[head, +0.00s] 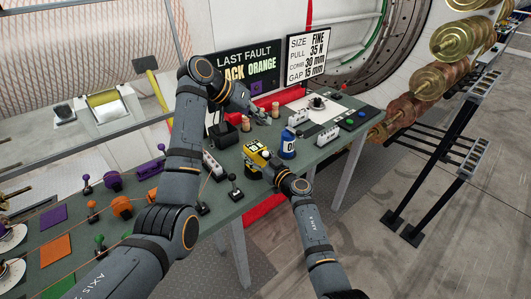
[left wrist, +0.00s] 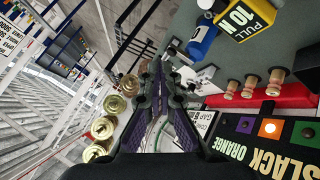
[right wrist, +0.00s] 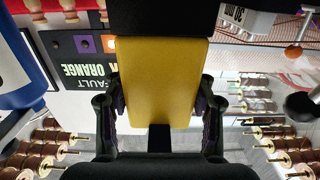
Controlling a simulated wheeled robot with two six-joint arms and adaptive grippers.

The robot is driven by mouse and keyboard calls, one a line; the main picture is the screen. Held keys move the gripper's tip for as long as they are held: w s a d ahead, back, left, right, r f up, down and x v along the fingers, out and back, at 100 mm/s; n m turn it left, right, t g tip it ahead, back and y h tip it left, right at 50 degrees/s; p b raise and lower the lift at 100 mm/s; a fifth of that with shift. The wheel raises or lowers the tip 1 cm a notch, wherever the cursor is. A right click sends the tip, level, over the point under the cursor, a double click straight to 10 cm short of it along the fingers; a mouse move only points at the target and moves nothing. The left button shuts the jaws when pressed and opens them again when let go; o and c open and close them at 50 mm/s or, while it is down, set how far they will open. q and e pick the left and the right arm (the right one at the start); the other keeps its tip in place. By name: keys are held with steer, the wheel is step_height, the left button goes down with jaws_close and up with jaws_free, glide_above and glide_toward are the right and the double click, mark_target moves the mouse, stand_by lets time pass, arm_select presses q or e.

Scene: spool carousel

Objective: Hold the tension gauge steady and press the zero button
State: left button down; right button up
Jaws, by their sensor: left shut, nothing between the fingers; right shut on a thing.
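The tension gauge (head: 256,153) is a yellow box with a dark base. Its face, reading "PULL 10 N", shows in the left wrist view (left wrist: 245,18). My right gripper (head: 274,171) is shut on the gauge, with one finger on each side; the gauge's yellow back fills the middle of the right wrist view (right wrist: 160,82). My left gripper (head: 265,117) is shut and empty, behind the gauge and apart from it; its closed fingers (left wrist: 161,65) point away from the gauge in its wrist view. I cannot make out the zero button.
Wooden pegs (head: 246,124) and the "LAST FAULT" board (head: 249,66) are behind. A white block (head: 212,165) and a black joystick (head: 235,187) lie to the left. A button panel (head: 356,119) is at the right end of the green table.

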mark_target(263, 153)
arm_select(q)
steer(key=shift+f, duration=4.45)
steer(key=shift+f, duration=0.4)
steer(key=shift+f, duration=0.5)
steer(key=shift+r, duration=0.9)
steer(key=shift+r, duration=0.1)
